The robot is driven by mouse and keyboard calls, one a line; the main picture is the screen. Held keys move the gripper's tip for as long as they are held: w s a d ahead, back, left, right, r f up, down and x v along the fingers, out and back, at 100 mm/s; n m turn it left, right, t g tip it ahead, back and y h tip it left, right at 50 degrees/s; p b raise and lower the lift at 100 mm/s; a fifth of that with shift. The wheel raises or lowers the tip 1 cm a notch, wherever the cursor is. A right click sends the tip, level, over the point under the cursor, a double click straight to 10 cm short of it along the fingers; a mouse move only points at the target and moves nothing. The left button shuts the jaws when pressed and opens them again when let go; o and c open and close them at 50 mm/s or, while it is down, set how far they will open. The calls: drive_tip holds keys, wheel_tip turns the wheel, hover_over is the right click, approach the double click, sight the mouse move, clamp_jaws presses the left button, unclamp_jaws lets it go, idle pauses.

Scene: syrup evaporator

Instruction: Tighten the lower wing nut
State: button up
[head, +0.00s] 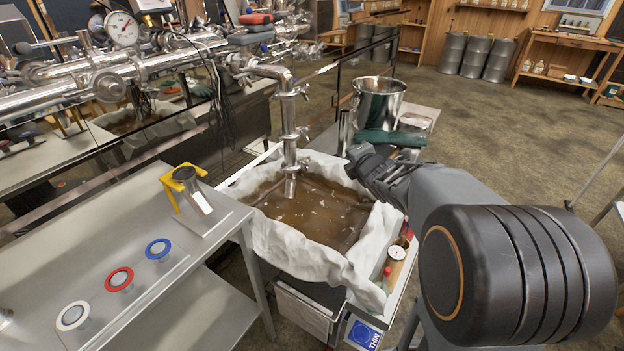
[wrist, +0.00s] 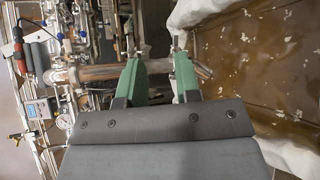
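A steel pipe (head: 292,125) drops vertically from the overhead pipework, with several clamps along it. The lower clamp (head: 290,163) sits just above the outlet over the cloth-lined pan. Its wing nut is too small to make out clearly. My gripper (head: 362,165) is to the right of the pipe, over the pan's right side, apart from the clamp. In the wrist view my gripper (wrist: 157,62) shows two green fingers spread apart with a gap between them. The steel pipe (wrist: 100,73) passes behind the fingers there. I see nothing held.
The pan's white cloth liner (head: 300,258) surrounds brown liquid with pale flecks. A steel pot (head: 378,103) stands behind my gripper. A grey bench (head: 195,262) with coloured rings and a yellow stand (head: 182,178) is at left. Open floor (head: 500,130) lies to the right.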

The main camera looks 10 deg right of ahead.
drive_tip(key=w+f+n+t+y+b, duration=0.2)
drive_tip(key=w+f+n+y+b, duration=0.15)
drive_tip(key=f+n, duration=0.4)
drive_tip(key=n+g+y+b, duration=0.1)
drive_tip(key=n+y+b, duration=0.2)
drive_tip(key=n+y, duration=0.55)
approach(305, 164)
drive_tip(key=w+a+r+n+h, duration=0.2)
drive_tip(key=w+a+r, duration=0.1)
drive_tip(key=w, duration=0.3)
drive_tip(key=shift+w+a, duration=0.25)
drive_tip(key=shift+a, duration=0.15)
clamp_jaws()
